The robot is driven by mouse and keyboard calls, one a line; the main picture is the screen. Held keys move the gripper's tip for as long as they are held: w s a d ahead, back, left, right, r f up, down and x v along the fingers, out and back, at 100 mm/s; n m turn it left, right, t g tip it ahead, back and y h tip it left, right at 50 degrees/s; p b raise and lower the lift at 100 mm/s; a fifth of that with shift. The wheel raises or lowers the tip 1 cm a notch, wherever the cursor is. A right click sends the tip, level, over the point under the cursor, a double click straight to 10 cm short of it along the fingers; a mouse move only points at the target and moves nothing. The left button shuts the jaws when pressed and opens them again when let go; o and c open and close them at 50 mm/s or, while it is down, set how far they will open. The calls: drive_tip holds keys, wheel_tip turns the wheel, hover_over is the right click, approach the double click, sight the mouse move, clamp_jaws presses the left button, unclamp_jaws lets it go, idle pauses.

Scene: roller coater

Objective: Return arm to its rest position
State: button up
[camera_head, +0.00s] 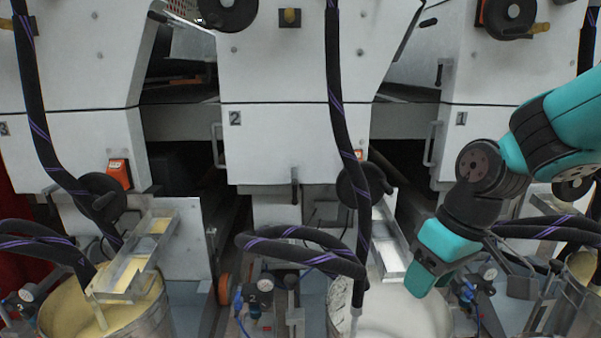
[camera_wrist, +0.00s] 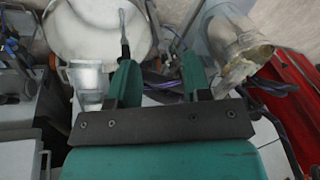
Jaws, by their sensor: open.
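My teal and black arm reaches in from the right in the head view. My gripper (camera_head: 425,279) points down and to the left, just above the right side of the bucket of white liquid (camera_head: 405,315). In the wrist view, my gripper (camera_wrist: 160,82) shows two teal fingers spread apart with nothing held between them. Beyond them lie a round pale bucket (camera_wrist: 97,28) at upper left and a metal bucket (camera_wrist: 238,40) with yellowish stains at upper right.
White machine panels marked 2 (camera_head: 290,140) and 1 (camera_head: 470,145) stand behind. Black hoses with purple stripes (camera_head: 345,120) hang in front. A metal trough (camera_head: 388,245) sits over the white bucket. A yellow bucket (camera_head: 105,310) stands at left. A red panel (camera_wrist: 290,95) is at right in the wrist view.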

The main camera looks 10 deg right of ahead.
drive_tip(key=s+a+r+n+g+y+p, duration=0.1)
drive_tip(key=s+a+r+n, duration=0.3)
drive_tip(key=s+a, duration=0.75)
wheel_tip(320, 180, up, 30)
drive_tip(key=p, duration=2.9)
drive_tip(key=shift+w+m, duration=0.25)
drive_tip(key=shift+m, duration=0.15)
drive_tip(key=shift+d, duration=0.1)
